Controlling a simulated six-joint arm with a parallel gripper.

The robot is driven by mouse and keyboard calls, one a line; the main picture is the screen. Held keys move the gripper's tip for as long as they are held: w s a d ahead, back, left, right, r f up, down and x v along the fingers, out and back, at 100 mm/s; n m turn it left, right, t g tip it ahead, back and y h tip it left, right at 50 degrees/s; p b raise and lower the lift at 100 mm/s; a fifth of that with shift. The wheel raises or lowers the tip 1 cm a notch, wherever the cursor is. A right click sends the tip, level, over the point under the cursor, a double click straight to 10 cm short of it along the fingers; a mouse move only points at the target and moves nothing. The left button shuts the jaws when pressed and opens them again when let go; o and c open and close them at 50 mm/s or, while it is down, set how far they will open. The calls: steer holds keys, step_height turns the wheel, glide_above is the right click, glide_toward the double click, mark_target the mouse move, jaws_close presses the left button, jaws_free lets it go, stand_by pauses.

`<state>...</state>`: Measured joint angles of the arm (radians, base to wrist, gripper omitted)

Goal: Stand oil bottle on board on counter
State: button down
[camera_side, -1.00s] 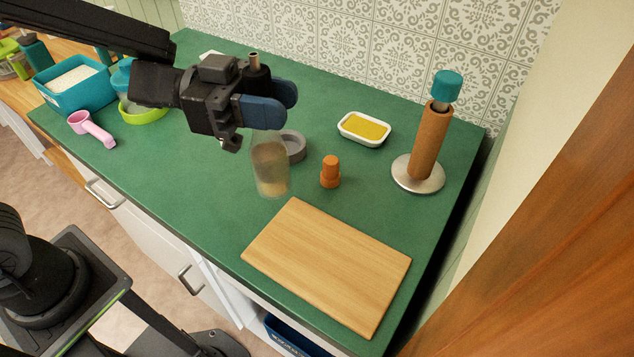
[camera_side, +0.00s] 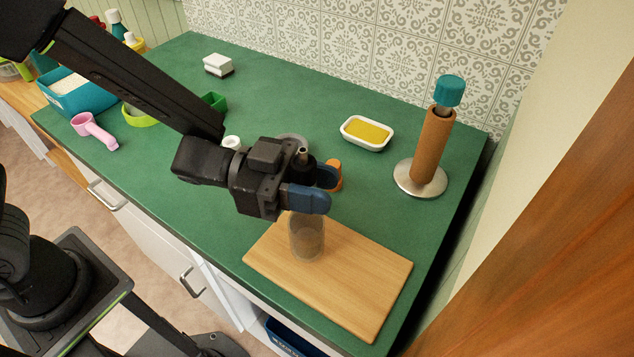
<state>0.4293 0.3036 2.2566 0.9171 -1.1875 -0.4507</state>
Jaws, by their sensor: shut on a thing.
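The oil bottle (camera_side: 307,239), a clear see-through cylinder, hangs upright below my gripper (camera_side: 322,190). The blue fingers are shut on its top, and the gripper hides its neck. The wooden board (camera_side: 345,289) lies flat on the green counter (camera_side: 215,215) near the front right edge. The bottle's lower end is seen over the board's back left part. I cannot tell whether its base touches the board or is a little above it.
An orange shaker (camera_side: 336,176) is partly hidden behind my gripper. A white dish with a yellow block (camera_side: 366,132) and a brown roll on a metal stand (camera_side: 432,150) stand behind the board. A pink scoop (camera_side: 94,130) lies far left. The board's front right is bare.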

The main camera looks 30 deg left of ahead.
steer(key=c, duration=0.8)
jaws_free()
steer(key=shift+f, duration=0.1)
